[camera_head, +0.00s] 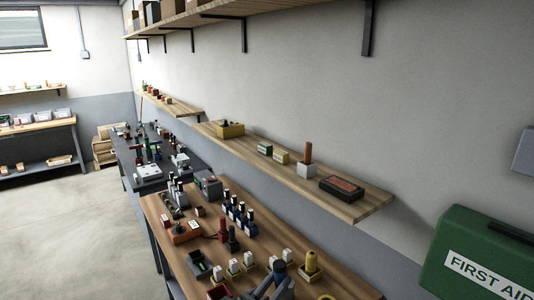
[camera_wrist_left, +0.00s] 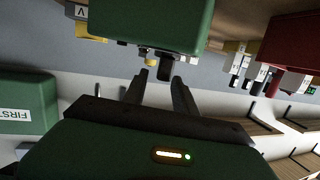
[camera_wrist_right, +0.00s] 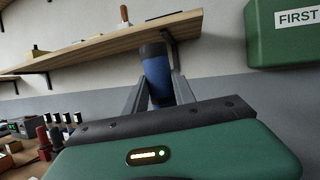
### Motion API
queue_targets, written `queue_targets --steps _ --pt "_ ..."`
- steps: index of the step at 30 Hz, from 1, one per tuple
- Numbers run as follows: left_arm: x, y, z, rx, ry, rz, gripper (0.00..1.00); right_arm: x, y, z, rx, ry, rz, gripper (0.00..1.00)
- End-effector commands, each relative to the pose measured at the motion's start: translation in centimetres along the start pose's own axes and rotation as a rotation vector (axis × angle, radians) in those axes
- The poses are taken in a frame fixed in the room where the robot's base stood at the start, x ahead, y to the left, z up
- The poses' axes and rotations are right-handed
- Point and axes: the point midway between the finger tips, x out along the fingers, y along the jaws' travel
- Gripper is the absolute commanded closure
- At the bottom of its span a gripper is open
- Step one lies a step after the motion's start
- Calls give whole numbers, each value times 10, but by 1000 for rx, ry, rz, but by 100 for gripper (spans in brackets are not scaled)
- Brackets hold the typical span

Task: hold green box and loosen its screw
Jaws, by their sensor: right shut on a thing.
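A small green box (camera_head: 197,265) with a dark top stands on the near workbench in the head view. In the left wrist view, a large green box (camera_wrist_left: 150,20) fills the top, with a black round part (camera_wrist_left: 164,69) below it. My left gripper (camera_wrist_left: 160,72) has its fingers apart, close to that black part; I cannot tell whether they touch it. I cannot make out the left gripper in the head view. My right gripper (camera_wrist_right: 157,98), at the bottom of the head view (camera_head: 275,280), is shut on a blue cylinder (camera_wrist_right: 157,75) with a dark end. No screw is clearly visible.
The near workbench (camera_head: 350,288) is crowded with several small items, including a yellow-based piece (camera_head: 311,265) and a red box (camera_wrist_left: 295,40). A wooden shelf (camera_head: 350,207) runs along the wall above. A green first aid case (camera_head: 480,255) hangs at the right.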

Motion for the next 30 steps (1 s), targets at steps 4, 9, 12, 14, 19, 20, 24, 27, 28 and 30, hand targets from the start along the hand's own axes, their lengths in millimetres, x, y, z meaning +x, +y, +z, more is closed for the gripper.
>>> queue_targets --steps 4,9,12,14,19,20,24,27,28,30 --pt "7 23 18 -29 -16 30 59 10 2 32 96 55 -25 100" --pt "7 23 18 -29 -17 29 59 10 2 32 96 55 -25 100" --pt "2 21 18 -29 -18 26 59 10 2 32 96 56 -25 100" --pt "-5 19 17 -28 -18 24 59 10 2 32 96 56 -26 100" --pt "-37 13 12 -20 -14 16 59 11 0 31 94 56 -31 100" --pt "-43 12 12 -19 -13 16 59 11 0 30 93 57 -32 100" --pt "-65 5 7 -10 -8 9 59 11 0 28 89 57 -31 100" --pt "-75 2 5 -6 -5 4 59 11 0 27 87 57 -31 100" --pt "-76 1 4 -5 -4 4 59 11 0 27 87 57 -31 100" --pt "-78 0 3 -3 -3 3 59 12 0 26 86 57 -31 100"
